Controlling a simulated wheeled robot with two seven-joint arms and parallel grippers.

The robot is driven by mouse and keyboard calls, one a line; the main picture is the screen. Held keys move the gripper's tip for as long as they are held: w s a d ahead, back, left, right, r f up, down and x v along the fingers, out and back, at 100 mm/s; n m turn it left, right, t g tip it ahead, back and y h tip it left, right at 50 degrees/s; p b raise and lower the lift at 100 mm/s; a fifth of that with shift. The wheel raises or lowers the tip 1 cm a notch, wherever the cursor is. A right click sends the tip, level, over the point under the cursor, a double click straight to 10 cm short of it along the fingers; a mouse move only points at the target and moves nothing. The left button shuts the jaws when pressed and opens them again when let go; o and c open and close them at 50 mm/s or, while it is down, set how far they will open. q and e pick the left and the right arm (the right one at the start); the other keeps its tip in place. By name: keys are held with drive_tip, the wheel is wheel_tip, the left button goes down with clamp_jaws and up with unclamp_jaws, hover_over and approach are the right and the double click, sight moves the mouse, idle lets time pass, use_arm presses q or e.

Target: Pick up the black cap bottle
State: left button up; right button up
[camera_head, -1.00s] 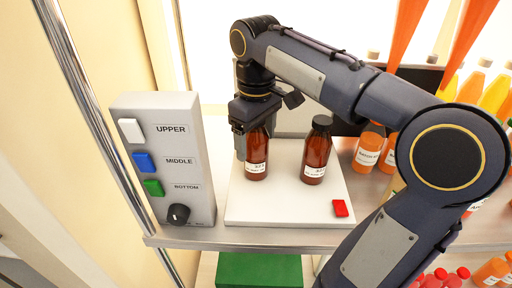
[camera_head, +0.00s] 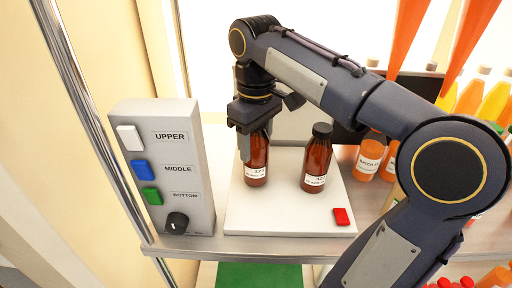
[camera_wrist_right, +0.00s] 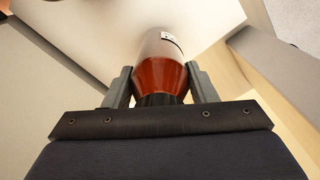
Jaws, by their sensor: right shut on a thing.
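Two brown bottles with white labels stand upright on a white board. My right gripper (camera_head: 254,132) reaches down from above and is shut on the left brown bottle (camera_head: 256,165) near its top. In the head view the gripper hides this bottle's cap. In the right wrist view the bottle (camera_wrist_right: 160,72) sits between both fingers, with a dark cap at its near end. The right brown bottle (camera_head: 317,160) has a black cap and stands apart from the gripper. My left gripper is not in view.
The white board (camera_head: 280,218) carries a red button (camera_head: 342,217). A grey control box (camera_head: 160,165) with UPPER, MIDDLE and BOTTOM buttons and a knob stands close on the left. Orange bottles (camera_head: 369,158) crowd the right, behind my arm. A metal post (camera_head: 85,95) runs along the left.

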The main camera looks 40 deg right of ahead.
wheel_tip(320, 180, up, 6)
drive_tip(key=shift+r, duration=0.15)
drive_tip(key=s+a+b, duration=0.1)
drive_tip(key=s+a, duration=1.1)
drive_tip(key=s, duration=0.3)
drive_tip(key=shift+a+f, duration=0.3)
drive_tip(key=shift+a, duration=0.05)
